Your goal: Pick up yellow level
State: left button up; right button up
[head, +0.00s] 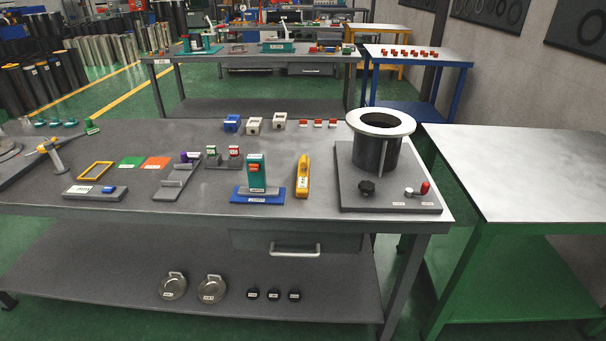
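The yellow level (302,177) stands on the grey workbench, right of the middle. It is a long narrow yellow piece with a small label on its near end, pointing away from me. It sits between a green and blue block fixture and a dark base plate, apart from both. Neither of my grippers shows in the head view.
The green block on a blue base (257,182) stands close left of the level. The dark plate (388,190) with a flanged cylinder (378,147), a black knob and a red-handled lever is to the right. The bench's front edge (230,214) is near. A green-legged table (520,172) stands right.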

aim_at(302, 188)
jog(key=i+l, duration=0.2)
jog(key=l, duration=0.15)
jog(key=i+l, duration=0.15)
jog(key=l, duration=0.2)
jog(key=i+l+u, duration=0.1)
jog(key=l, duration=0.3)
jog(key=i+l, duration=0.4)
jog(key=l, duration=0.35)
jog(key=i+l, duration=0.2)
jog(key=l, duration=0.15)
jog(key=u, duration=0.05)
